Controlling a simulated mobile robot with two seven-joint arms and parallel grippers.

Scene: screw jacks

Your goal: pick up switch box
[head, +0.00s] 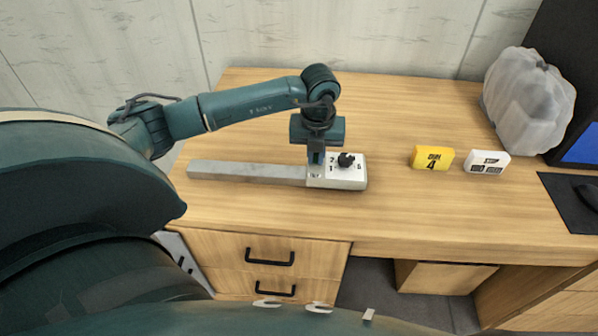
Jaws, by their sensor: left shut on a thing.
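The switch box (346,180) is a white box with a black rotary knob and printed numbers on top, near the middle of the wooden table in the head view. A long grey bar (245,173) extends from its left side. My left gripper (316,170) points down at the left end of the box and is shut on it. The fingers hide part of the box's left end. I cannot tell whether the box is touching the table or slightly above it. My right gripper is not in view.
A yellow block marked 4 (432,158) and a white labelled block (486,163) stand to the right on the wooden table (430,205). Drawers (265,262) are below the front edge.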

